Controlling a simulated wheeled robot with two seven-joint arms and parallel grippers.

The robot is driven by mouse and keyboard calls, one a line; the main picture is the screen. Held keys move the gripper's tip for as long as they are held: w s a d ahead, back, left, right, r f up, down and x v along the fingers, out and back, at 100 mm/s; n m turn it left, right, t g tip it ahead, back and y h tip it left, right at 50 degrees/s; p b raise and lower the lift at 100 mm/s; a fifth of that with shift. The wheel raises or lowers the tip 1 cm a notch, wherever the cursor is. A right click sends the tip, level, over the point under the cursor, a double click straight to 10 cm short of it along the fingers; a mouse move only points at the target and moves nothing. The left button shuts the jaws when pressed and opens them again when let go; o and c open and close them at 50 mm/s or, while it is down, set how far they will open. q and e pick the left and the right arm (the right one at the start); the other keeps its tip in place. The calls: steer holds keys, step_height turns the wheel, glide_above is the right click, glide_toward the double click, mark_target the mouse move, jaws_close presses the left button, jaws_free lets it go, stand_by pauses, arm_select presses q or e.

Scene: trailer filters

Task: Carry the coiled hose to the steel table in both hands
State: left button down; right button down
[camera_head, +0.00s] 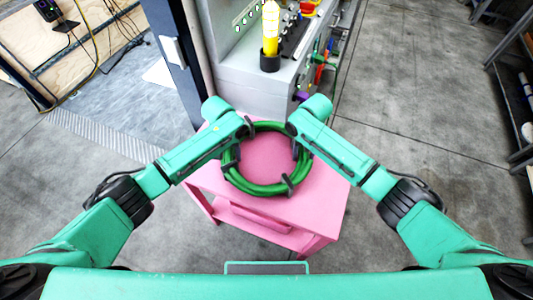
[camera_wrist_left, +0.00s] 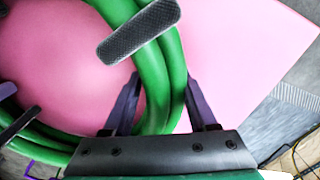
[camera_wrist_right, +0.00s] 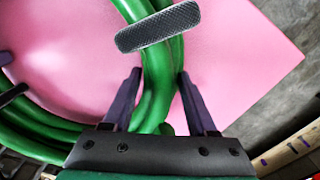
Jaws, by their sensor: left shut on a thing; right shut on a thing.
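The coiled green hose (camera_head: 262,189) is a flat ring bound with several dark ties. It lies over the pink table top (camera_head: 268,155); I cannot tell whether it touches it. My left gripper (camera_head: 244,130) is shut on the left far side of the ring; the hose also shows between its fingers in the left wrist view (camera_wrist_left: 152,84). My right gripper (camera_head: 293,131) is shut on the right far side, and the hose runs between its fingers in the right wrist view (camera_wrist_right: 157,88). No table in view is clearly the steel one.
Shelving (camera_head: 510,90) stands at far right. Concrete floor on the right is clear.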

arm_select(q)
steer(key=shift+w+r, duration=0.1)
steer(key=shift+r, duration=0.05)
arm_select(e)
steer(key=shift+r, duration=0.15)
